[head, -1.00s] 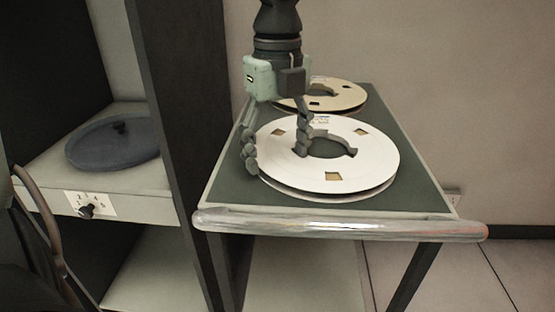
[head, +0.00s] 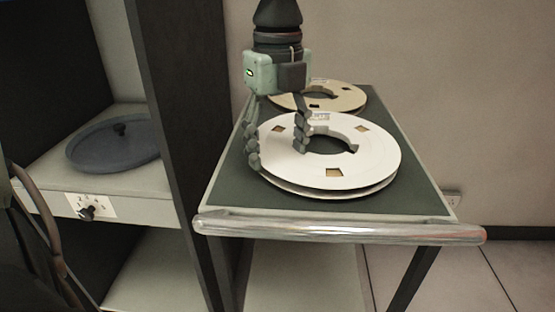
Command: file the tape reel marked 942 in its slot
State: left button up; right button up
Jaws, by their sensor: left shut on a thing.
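A white tape reel (head: 368,174) with a large centre hole and small square windows lies at the front of the cart top. Its label is too small to read. My left gripper (head: 277,150) reaches down from above with one finger outside the reel's left rim and the other in the centre hole, shut on the reel. A second, tan reel (head: 345,97) lies behind it, partly hidden by the gripper and the white reel. Its marking cannot be read. My right gripper does not show.
The cart (head: 420,195) has a dark green top and a shiny front rail (head: 340,229). A dark upright panel (head: 180,120) stands left of it. Beyond, a shelf holds a blue-grey round lid (head: 100,150) with a knob, above a numbered dial (head: 88,211).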

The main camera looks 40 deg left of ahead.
pick_arm(q)
jog(key=shift+r+p, duration=0.8)
jog(key=shift+r, duration=1.6)
notch_tip(320, 180, up, 13)
jog(key=p, duration=0.5)
notch_tip(320, 180, down, 10)
jog(key=b, duration=0.3)
jog(key=shift+r, duration=0.1)
